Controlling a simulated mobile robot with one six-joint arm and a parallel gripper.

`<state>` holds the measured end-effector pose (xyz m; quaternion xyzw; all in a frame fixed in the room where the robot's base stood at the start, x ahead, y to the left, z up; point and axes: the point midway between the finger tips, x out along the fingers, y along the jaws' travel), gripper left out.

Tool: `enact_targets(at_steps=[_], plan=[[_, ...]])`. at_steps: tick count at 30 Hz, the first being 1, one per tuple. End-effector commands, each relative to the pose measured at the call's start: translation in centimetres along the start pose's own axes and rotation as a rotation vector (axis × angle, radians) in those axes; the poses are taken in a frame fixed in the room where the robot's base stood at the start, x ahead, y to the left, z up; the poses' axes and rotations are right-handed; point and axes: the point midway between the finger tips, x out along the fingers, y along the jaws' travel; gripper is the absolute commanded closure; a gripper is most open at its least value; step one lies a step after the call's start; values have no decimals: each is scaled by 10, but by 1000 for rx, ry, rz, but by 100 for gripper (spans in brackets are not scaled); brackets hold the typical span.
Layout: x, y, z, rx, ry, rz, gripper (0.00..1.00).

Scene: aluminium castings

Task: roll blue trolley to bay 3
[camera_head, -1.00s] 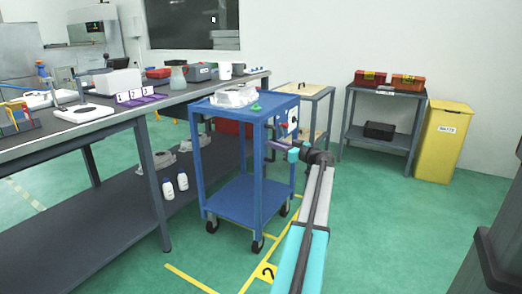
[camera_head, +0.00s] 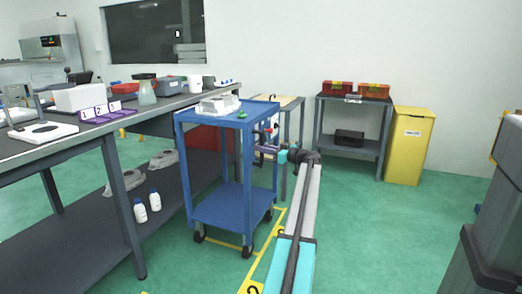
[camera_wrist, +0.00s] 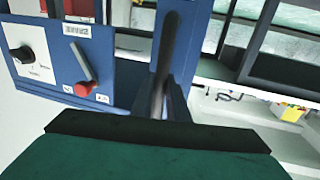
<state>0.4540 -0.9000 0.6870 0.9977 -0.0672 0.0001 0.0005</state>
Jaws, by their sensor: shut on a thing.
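The blue trolley (camera_head: 231,207) stands upright on its castors on the green floor, beside the grey workbench. A pale grey casting (camera_head: 220,104) and a small green item (camera_head: 242,115) sit on its top shelf. My gripper (camera_head: 266,149) is at the trolley's right side, shut on it; the exact contact is partly hidden. In the wrist view a dark upright bar (camera_wrist: 165,65) stands ahead, beside a blue panel (camera_wrist: 110,70) with a red-tipped lever and a black knob. Yellow bay lines (camera_head: 273,238) run under and beside the trolley. A floor number 2 (camera_head: 253,290) is cut by the bottom edge. No number 3 shows on the floor.
The workbench (camera_head: 70,150) runs along the left, close to the trolley, with two white bottles (camera_head: 147,205) on its lower shelf. Behind stand a wooden-topped table (camera_head: 291,102), a rack (camera_head: 352,143) with boxes and a yellow bin (camera_head: 409,146). Floor at centre right is clear.

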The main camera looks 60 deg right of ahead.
Motion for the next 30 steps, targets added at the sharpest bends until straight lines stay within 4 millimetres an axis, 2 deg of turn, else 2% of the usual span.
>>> enact_targets(at_steps=[6, 7, 10, 22, 30], plan=[[1, -1, -1, -1, 0, 1, 100], [2, -2, -1, -1, 0, 1, 84], [3, -3, 0, -1, 0, -1, 68], [4, -5, 0, 0, -1, -5, 68], [-18, -6, -2, 0, -1, -5, 68]])
